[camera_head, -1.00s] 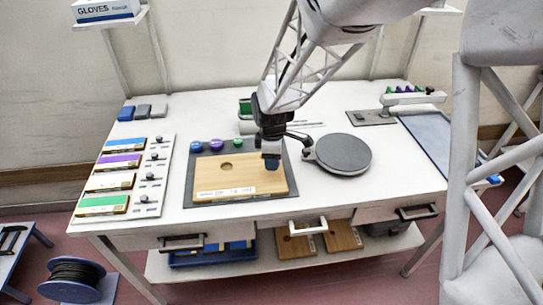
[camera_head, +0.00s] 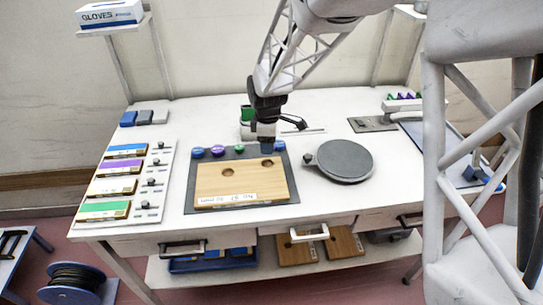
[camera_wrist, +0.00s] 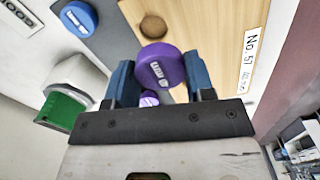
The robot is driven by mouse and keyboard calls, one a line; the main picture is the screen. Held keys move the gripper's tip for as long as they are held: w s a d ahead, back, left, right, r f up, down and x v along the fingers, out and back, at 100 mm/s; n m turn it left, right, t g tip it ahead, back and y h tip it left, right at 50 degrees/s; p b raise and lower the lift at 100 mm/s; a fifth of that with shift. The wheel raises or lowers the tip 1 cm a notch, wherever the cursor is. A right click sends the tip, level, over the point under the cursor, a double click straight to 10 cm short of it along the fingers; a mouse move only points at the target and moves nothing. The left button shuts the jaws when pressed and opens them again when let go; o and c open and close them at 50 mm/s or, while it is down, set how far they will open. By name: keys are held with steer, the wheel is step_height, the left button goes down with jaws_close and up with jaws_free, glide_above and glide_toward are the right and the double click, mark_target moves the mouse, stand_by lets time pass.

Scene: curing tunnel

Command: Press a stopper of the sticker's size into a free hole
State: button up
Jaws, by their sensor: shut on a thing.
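My gripper (camera_head: 266,148) is above the back right of the wooden board (camera_head: 240,187). In the wrist view its blue jaws are shut on a purple stopper (camera_wrist: 160,68) with a white label too small to read. The head view does not show this stopper clearly. The board has two empty-looking holes, left (camera_head: 228,171) and right (camera_head: 267,163); the right one is just in front of the jaws. A white sticker (camera_head: 227,199), reading "No. 57" in the wrist view (camera_wrist: 255,52), lies on the board's front edge. Blue (camera_head: 197,152), purple (camera_head: 218,150) and green (camera_head: 239,148) round pieces line the mat behind.
A grey round plate (camera_head: 345,160) stands right of the mat (camera_head: 190,200). A panel of coloured cards and knobs (camera_head: 147,186) lies left. A rack with green and purple pieces (camera_head: 403,97) stands back right.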

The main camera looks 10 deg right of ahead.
steer(key=shift+w+a+r, duration=0.1)
steer(key=shift+w+r, duration=0.2)
steer(key=shift+w, duration=0.3)
steer(key=shift+f, duration=0.15)
glide_above(267, 166)
steer(key=shift+f, duration=3.15)
steer(key=shift+f, duration=0.75)
stand_by(0.5)
steer(key=o, duration=1.4)
steer(key=shift+r, duration=0.25)
